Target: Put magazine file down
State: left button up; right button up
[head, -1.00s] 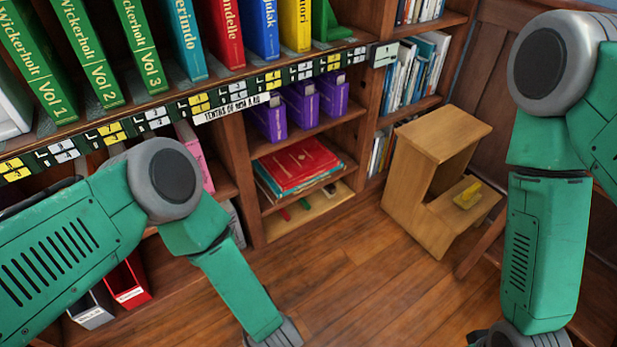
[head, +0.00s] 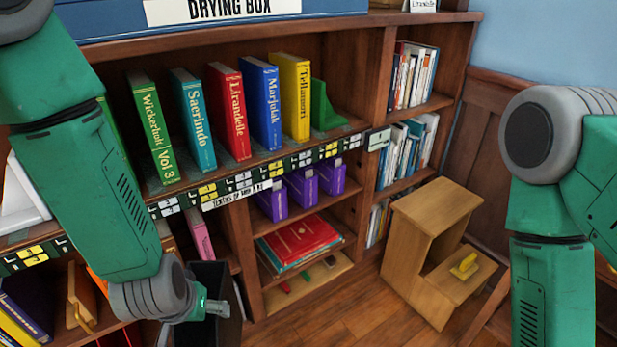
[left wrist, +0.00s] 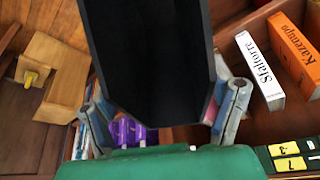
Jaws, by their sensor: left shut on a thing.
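A black magazine file (head: 226,328) hangs at my left gripper (head: 205,308) in the lower left of the head view, in front of the bookcase. It appears open at the top, and its lower end is cut off by the frame. In the left wrist view the dark file (left wrist: 150,55) fills the space between the two fingers of my left gripper (left wrist: 165,108), which is shut on it. My right arm is at the right edge of the head view, but its gripper is out of frame.
A bookcase holds upright books, including a red book (head: 228,110). Purple files (head: 301,190) and a stack with a red book (head: 300,237) fill lower shelves. A wooden step stool (head: 425,225) with a yellow object (head: 464,266) stands right. Floor (head: 365,322) between is clear.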

pick_arm(q)
notch_tip(320, 180, up, 8)
jog(key=s+a+p, duration=0.1)
jog(key=s+a, duration=0.1)
jog(key=shift+s+a+m, duration=0.25)
jog(key=shift+a+m, duration=0.1)
jog(key=shift+m, duration=0.05)
jog(key=shift+f, duration=0.1)
